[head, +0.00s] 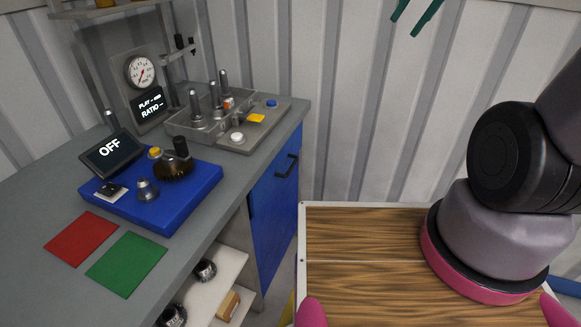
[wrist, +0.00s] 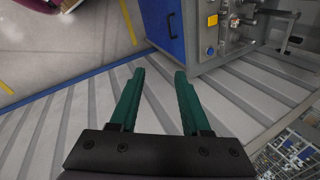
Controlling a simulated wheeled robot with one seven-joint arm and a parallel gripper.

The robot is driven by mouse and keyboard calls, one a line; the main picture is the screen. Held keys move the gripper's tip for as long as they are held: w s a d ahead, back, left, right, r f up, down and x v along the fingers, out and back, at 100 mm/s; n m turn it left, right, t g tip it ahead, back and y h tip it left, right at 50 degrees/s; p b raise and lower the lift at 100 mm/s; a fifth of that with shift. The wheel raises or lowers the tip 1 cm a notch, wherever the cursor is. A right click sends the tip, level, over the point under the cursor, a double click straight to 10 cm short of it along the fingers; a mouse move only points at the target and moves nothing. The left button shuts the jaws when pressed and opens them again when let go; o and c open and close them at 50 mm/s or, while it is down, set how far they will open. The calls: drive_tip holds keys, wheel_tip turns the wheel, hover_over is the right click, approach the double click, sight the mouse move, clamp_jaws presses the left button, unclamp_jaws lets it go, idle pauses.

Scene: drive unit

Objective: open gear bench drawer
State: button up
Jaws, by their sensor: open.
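The gear bench (head: 210,190) stands at the left of the head view. Its blue front (head: 272,225) with a black bar handle (head: 287,166) is below the worktop's right end and looks shut. I cannot tell whether this front is a drawer or a door. In the wrist view the blue front (wrist: 152,14) and its handle (wrist: 172,25) are at the top, beyond the fingertips. My gripper (wrist: 158,73) has two green fingers, apart and empty, clear of the handle. In the head view its fingertips (head: 418,14) show at the top, in front of the wall.
The worktop carries a blue gear stand (head: 150,200), a grey tray (head: 195,125), a dial gauge (head: 141,71) and red (head: 80,238) and green (head: 126,263) mats. Open shelves (head: 215,275) sit below. A corrugated wall (head: 380,110) closes the back.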

sight(292, 165)
drive_tip(key=w+a+f+m+g+y, duration=0.2)
drive_tip(key=w+a+f+m+y, duration=0.15)
drive_tip(key=w+f, duration=0.4)
drive_tip(key=w+a+f+m+g+y, duration=0.25)
drive_tip(key=w+f+m, duration=0.2)
drive_tip(key=f, duration=0.55)
drive_tip(key=w+a+f+m+g+y, duration=0.25)
drive_tip(key=w+a+f+m, duration=0.2)
drive_tip(key=f, duration=0.45)
drive_tip(key=a+f+m+t+y, duration=0.25)
drive_tip(key=f+m+t, duration=0.25)
drive_tip(key=f+m, duration=0.75)
drive_tip(key=a+f+m+t+y, duration=0.1)
drive_tip(key=f+m+t+y, duration=0.45)
drive_tip(key=f, duration=1.15)
drive_tip(key=shift+m+h, duration=0.65)
drive_tip(key=shift+m, duration=0.3)
drive_tip(key=x, duration=0.9)
drive_tip(key=shift+a+r, duration=0.25)
drive_tip(key=shift+a, duration=0.15)
clamp_jaws()
